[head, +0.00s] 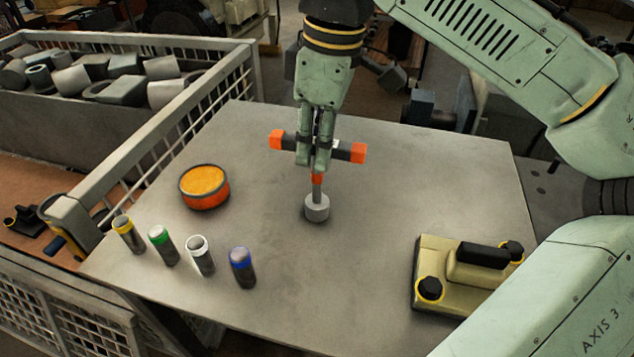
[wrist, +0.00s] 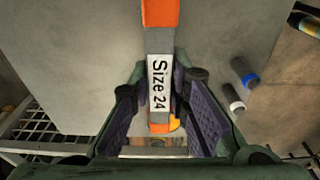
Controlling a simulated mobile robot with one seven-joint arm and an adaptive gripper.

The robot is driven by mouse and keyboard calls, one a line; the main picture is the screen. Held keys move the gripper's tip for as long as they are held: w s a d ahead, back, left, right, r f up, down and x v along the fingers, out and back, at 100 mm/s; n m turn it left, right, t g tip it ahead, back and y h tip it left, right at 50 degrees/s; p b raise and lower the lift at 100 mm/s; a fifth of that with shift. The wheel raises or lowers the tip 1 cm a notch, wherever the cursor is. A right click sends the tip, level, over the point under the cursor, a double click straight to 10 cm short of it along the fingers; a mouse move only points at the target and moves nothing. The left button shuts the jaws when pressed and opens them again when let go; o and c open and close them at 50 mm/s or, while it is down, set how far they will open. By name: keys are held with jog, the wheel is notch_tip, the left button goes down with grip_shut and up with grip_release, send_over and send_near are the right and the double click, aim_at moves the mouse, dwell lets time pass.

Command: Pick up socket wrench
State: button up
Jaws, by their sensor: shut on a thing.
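The socket wrench has a dark cross handle with orange ends (head: 358,152) and a shaft going down to a grey socket (head: 317,208). In the head view it is upright over the middle of the table, and I cannot tell whether the socket touches the surface. In the wrist view its handle shows a white "Size 24" label (wrist: 159,82) and orange parts. My gripper (head: 317,168) points down and is shut on the wrench near the middle of the handle. The fingers hide part of the handle and upper shaft.
The grey table (head: 400,200) also bears an orange round tin (head: 204,187), several small cylinders with coloured rings (head: 242,268) at the front left, and a yellow-olive device with black knobs (head: 462,275) at the right. A crate of metal parts (head: 120,75) stands at the left.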

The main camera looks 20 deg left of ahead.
grip_shut()
jog(key=shift+r, duration=0.1)
dwell(0.4)
jog(key=shift+r, duration=0.45)
notch_tip(320, 180, up, 2)
jog(key=shift+r+b, duration=0.15)
jog(key=shift+b, duration=0.5)
jog(key=s+d+r+b, duration=0.1)
jog(key=s+d+b, duration=0.1)
jog(key=s+d, duration=0.7)
jog(key=s, duration=0.4)
jog(key=shift+s+r, duration=0.15)
jog(key=shift+r, duration=0.15)
jog(key=shift+o, duration=0.4)
grip_release()
grip_shut()
